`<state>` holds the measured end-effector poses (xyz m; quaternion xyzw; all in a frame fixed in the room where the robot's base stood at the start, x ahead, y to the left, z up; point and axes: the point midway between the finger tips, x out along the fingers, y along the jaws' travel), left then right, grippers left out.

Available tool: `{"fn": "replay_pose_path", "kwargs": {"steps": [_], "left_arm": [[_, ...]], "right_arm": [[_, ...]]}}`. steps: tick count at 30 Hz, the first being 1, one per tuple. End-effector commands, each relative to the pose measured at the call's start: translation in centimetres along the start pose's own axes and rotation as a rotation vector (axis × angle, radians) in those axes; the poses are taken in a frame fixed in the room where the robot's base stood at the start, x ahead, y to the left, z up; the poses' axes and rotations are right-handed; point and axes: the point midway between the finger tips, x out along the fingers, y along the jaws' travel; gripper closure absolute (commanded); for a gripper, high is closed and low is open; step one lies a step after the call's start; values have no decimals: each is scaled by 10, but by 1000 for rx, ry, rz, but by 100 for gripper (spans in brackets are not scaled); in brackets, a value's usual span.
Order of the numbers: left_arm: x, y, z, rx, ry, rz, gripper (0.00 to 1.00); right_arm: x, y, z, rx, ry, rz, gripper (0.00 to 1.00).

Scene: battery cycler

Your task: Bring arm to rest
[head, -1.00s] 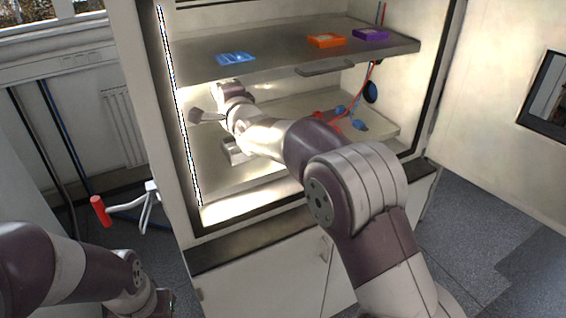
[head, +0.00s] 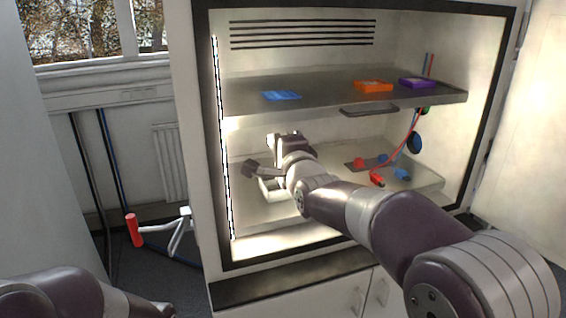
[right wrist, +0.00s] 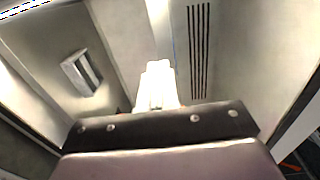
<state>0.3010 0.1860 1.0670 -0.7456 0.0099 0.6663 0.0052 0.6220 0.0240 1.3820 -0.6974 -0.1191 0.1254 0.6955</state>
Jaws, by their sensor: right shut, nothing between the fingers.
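My right arm reaches into the open cabinet (head: 225,200) in the head view. Its hand is between the upper shelf (head: 325,93) and the lower shelf (head: 350,200), towards the left wall. My right gripper (right wrist: 157,68) shows pale in the right wrist view, shut and empty. In the head view its fingertips are hard to make out against the bright interior. My left arm enters at the lower left of the head view, and its gripper is out of the picture.
Blue (head: 281,95), orange (head: 373,86) and purple (head: 418,82) items lie on the upper shelf, above my right arm. Red and blue leads (head: 377,180) lie on the lower shelf. The open door (head: 535,140) is at right.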

Motion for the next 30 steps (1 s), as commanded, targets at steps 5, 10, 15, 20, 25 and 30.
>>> {"fn": "replay_pose_path", "kwargs": {"steps": [5, 10, 15, 20, 25, 30], "left_arm": [[14, 0, 2, 0, 0, 0, 57], [13, 0, 2, 0, 0, 0, 57], [13, 0, 2, 0, 0, 0, 57], [13, 0, 2, 0, 0, 0, 57], [13, 0, 2, 0, 0, 0, 57], [13, 0, 2, 0, 0, 0, 57]], "right_arm": [[-24, 1, 0, -3, 0, -2, 100], [-33, 38, 1, -306, -28, 141, 100], [-110, 185, -19, -879, -286, 630, 100], [-233, 282, -51, -1143, -664, 993, 100], [-340, 326, -66, -1121, -921, 1203, 100], [-370, 330, -81, -1035, -882, 1271, 100]]}}
